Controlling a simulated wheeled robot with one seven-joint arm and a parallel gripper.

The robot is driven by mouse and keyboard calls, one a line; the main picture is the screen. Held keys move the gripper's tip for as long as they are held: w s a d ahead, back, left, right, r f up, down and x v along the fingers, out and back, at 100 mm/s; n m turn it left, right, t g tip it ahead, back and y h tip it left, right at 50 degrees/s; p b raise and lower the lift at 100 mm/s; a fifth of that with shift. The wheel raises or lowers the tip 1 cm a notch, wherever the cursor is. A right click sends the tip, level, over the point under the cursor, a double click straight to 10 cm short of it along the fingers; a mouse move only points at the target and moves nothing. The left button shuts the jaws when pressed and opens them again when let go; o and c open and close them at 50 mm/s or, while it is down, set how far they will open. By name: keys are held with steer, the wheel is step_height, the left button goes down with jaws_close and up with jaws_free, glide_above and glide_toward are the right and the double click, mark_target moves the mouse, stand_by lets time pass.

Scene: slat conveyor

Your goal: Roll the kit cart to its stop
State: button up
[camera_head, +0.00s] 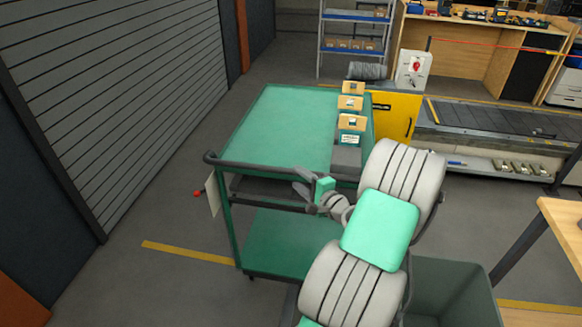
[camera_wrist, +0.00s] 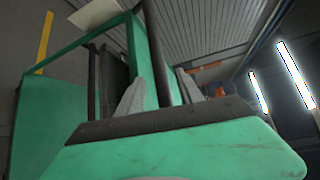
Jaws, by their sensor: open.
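The kit cart (camera_head: 285,130) is green, with a flat top, a lower shelf (camera_head: 285,243) and a dark push handle (camera_head: 255,167) along its near side. Small tan boxes (camera_head: 351,121) stand in a row along its right edge. My gripper (camera_head: 300,187) is at the right part of the handle side, fingers apart. In the wrist view, my two grey fingers (camera_wrist: 161,92) are spread, with a green and dark upright part of the cart (camera_wrist: 140,60) showing between and beyond them. I cannot tell whether they touch the handle. My arm hides the cart's near right corner.
A yellow panel (camera_head: 396,117) stands beside the cart's right side, at the end of the slat conveyor (camera_head: 480,122). A grey shutter wall (camera_head: 120,80) is on the left. A yellow floor line (camera_head: 188,252) runs near the cart. A grey-green bin (camera_head: 452,290) is at lower right. Floor beyond the cart is clear.

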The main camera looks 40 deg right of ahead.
mark_target(294, 174)
steer(key=w, duration=0.3)
steer(key=w+p, duration=0.1)
steer(key=w, duration=0.1)
steer(key=shift+d+f, duration=0.3)
steer(key=shift+f, duration=0.05)
steer(key=shift+c, duration=0.2)
jaws_close()
stand_by(0.7)
